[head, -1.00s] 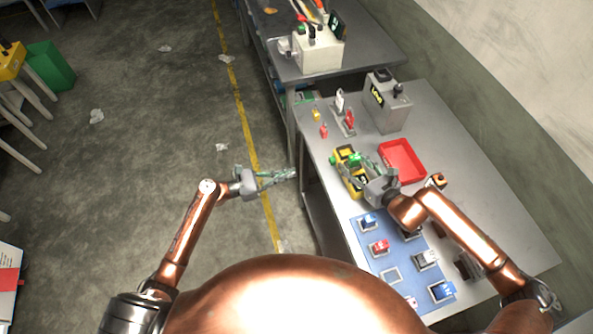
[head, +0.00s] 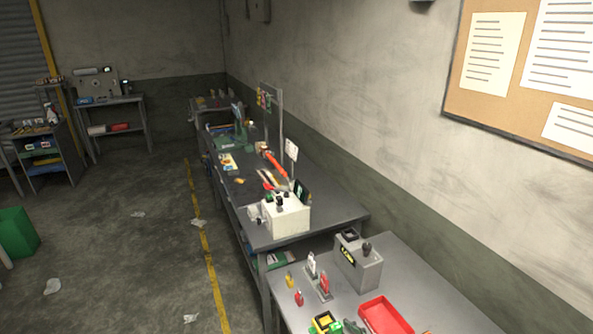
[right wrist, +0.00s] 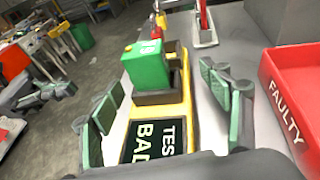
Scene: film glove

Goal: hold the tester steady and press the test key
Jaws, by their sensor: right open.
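The yellow tester (right wrist: 188,125) lies on the grey bench below my right gripper (right wrist: 163,90). A green block (right wrist: 147,66) sits in a dark holder on the tester. My right gripper is open, with one green-padded finger on each side of the tester. I cannot tell whether the fingers touch it. I cannot make out the test key. In the head view only the tester's far end (head: 324,323) shows at the bottom edge. My left gripper (right wrist: 50,94) shows at the left of the right wrist view, off the bench; its opening is unclear.
A red tray (head: 384,317) marked "FAULTY" (right wrist: 290,95) is right of the tester. A grey box (head: 358,264) and a stand with a red and a white piece (head: 318,280) are behind it. A second bench (head: 330,212) stands farther back.

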